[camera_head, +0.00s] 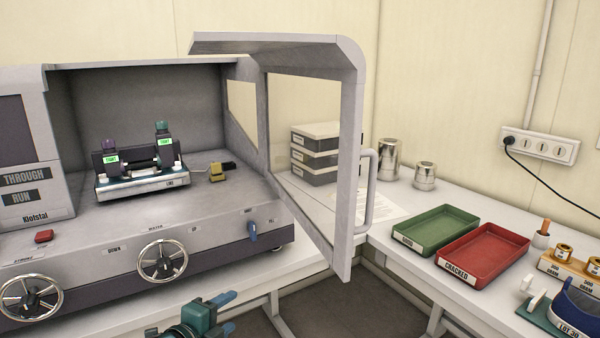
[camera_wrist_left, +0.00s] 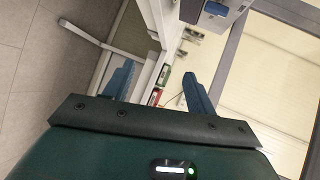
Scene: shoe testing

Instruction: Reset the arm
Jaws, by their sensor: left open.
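My left gripper (camera_head: 222,308) shows at the bottom of the head view, low in front of the testing machine (camera_head: 130,250) and below its handwheels. In the left wrist view its two blue fingers (camera_wrist_left: 158,88) stand apart with nothing between them. The gripper is open and touches nothing that I can see. My right gripper is not in either view.
The machine's glazed door (camera_head: 352,170) stands open, jutting toward the front. On the right bench are a green tray (camera_head: 437,228), a red tray (camera_head: 487,254), metal weights (camera_head: 390,160) and a blue shoe (camera_head: 580,308). Floor shows between the benches.

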